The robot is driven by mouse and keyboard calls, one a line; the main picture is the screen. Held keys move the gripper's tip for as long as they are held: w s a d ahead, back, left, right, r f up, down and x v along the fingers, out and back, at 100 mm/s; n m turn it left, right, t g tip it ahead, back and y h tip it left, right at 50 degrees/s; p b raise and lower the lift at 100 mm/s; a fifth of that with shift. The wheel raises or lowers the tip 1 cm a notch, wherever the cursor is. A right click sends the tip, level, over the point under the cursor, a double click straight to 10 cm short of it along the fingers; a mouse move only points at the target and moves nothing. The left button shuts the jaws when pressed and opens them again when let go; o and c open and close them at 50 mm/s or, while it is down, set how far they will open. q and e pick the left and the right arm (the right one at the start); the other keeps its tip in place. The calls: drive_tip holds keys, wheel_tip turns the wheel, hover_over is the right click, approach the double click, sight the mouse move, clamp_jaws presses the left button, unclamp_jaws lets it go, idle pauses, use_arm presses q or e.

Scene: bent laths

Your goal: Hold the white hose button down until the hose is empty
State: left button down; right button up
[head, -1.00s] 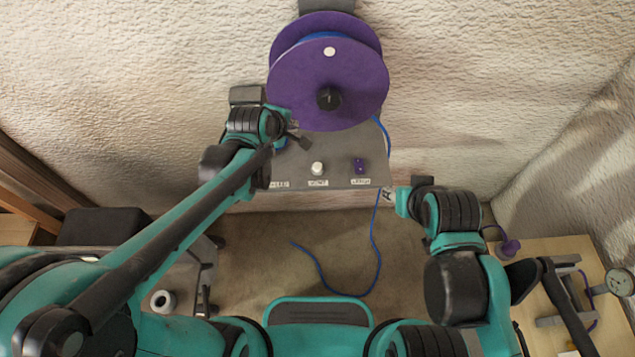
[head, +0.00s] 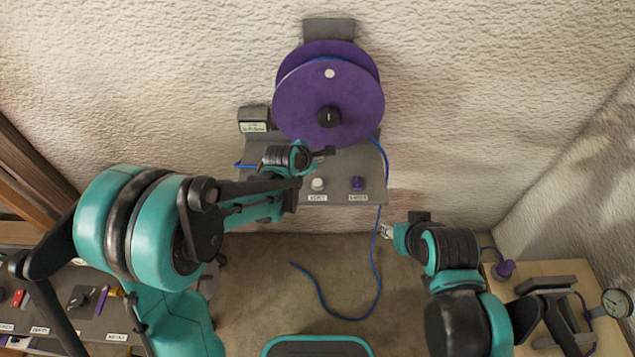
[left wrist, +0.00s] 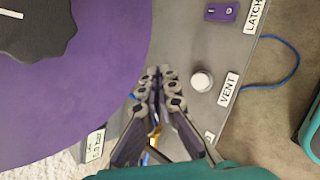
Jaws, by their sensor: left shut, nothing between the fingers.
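The white button (head: 317,184) sits on the grey panel (head: 335,165) below the purple reel; in the left wrist view the white button (left wrist: 202,81) stands beside a label reading VENT (left wrist: 228,89). My left gripper (head: 325,152) is shut and empty, just above the button in the head view. In the left wrist view its closed fingertips (left wrist: 160,72) are beside the button, apart from it in the picture. The blue hose (head: 378,270) hangs from the reel's right side and trails on the floor. My right gripper (head: 385,231) is right of the hose; its fingers are too small to read.
The purple reel (head: 328,100) with a black knob (head: 329,117) is above the panel. A purple latch (head: 357,184) is right of the button. A wooden table with a gauge (head: 615,303) is at right, and a grey bench with tools (head: 82,297) at left.

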sight(317, 184)
use_arm(q)
drive_tip(key=shift+f+b, duration=3.4)
drive_tip(key=shift+f, duration=1)
drive_tip(key=shift+f+b, duration=0.35)
drive_tip(key=shift+f, duration=0.05)
drive_tip(key=shift+f+b, duration=0.5)
idle(1.3)
drive_tip(key=shift+r+p, duration=0.7)
drive_tip(key=shift+r, duration=0.3)
drive_tip(key=shift+r+p, duration=1.85)
drive_tip(key=shift+r, duration=0.6)
